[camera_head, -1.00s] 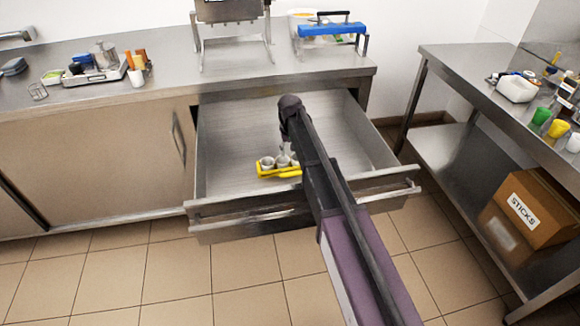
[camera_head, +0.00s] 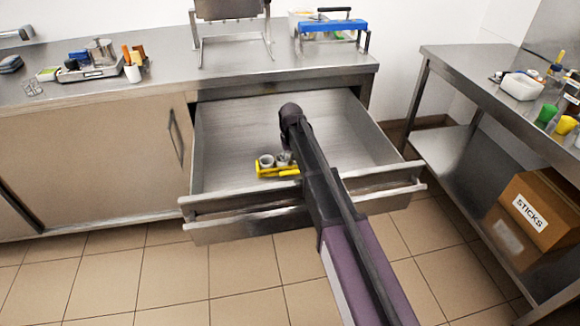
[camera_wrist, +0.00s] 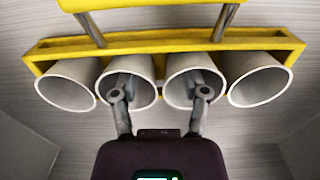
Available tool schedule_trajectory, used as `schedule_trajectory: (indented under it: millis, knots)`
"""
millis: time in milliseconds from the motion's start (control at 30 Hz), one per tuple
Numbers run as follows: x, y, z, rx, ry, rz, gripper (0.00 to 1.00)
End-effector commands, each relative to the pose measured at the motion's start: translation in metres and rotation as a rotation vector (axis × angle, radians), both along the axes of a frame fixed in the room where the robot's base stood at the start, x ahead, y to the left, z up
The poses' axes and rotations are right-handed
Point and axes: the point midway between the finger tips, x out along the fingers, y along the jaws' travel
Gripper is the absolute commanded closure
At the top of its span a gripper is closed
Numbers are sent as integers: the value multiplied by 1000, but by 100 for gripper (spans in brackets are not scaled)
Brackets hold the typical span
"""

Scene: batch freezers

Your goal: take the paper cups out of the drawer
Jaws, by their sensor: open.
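White paper cups (camera_head: 266,161) sit in a yellow holder (camera_head: 264,171) inside the open steel drawer (camera_head: 235,130), near its front. The wrist view shows several cups (camera_wrist: 258,80) side by side along the yellow holder (camera_wrist: 285,43), mouths toward the camera. Two metal rods join the holder to a yellow bar (camera_wrist: 160,9) at the top. My gripper (camera_wrist: 160,90) is open and empty, its two fingers spread across the mouths of the two middle cups. I cannot tell whether the fingertips are inside those cups. In the head view my arm hides the cups on the right.
The drawer front (camera_head: 230,203) stands out under the steel counter (camera_head: 160,85). The rest of the drawer floor is bare. A steel table (camera_head: 470,65) with a white tub and colored cups stands at the right, a box marked STICKS (camera_head: 530,210) on its lower shelf.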

Motion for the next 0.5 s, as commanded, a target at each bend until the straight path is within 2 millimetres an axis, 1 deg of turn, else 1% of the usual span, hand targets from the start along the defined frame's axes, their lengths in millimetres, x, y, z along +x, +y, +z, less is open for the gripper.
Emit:
schedule_trajectory:
  millis: [433,467,500]
  knots:
    - [0,0,0,0,0,0,41]
    - [0,0,0,0,0,0,50]
    - [0,0,0,0,0,0,62]
